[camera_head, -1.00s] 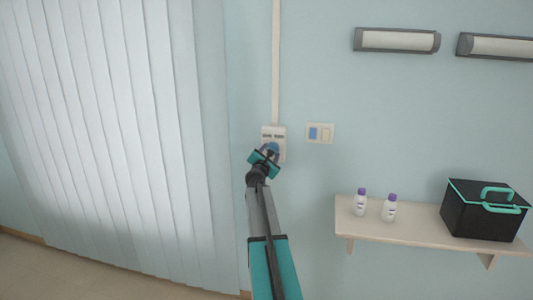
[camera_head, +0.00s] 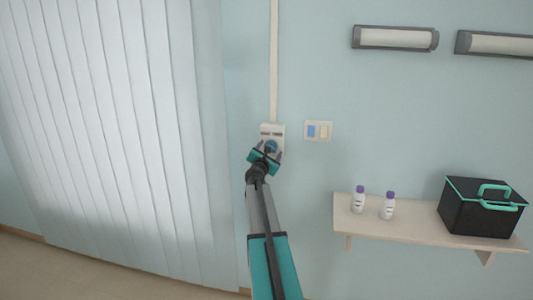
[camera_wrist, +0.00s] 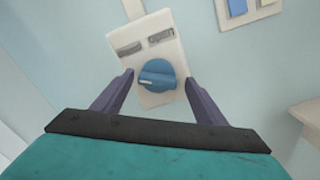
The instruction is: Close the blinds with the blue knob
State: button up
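The blue knob (camera_wrist: 158,75) sits on a white control plate (camera_wrist: 150,48) on the wall, below two dark labels; the right label seems to read "open". Its pale pointer mark points left in the wrist view. My gripper (camera_wrist: 158,90) is open, with one finger on each side of the knob and gaps between fingers and knob. In the head view my gripper (camera_head: 267,153) is in front of the lower part of the plate (camera_head: 272,130), and the knob (camera_head: 271,146) shows just above its body. The vertical blinds (camera_head: 110,130) hang at the left.
A switch plate (camera_head: 318,131) with a blue and a cream switch is right of the control plate. A shelf (camera_head: 420,232) holds two white bottles with purple caps (camera_head: 358,200) and a black box (camera_head: 480,210). Two wall lamps (camera_head: 395,38) are above.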

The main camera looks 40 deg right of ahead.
jog(key=shift+w+a, duration=0.1)
jog(key=b+v, duration=0.3)
jog(key=v, duration=1)
jog(key=shift+s+a, duration=0.25)
jog(key=shift+s, duration=0.05)
dwell(0.3)
dwell(0.5)
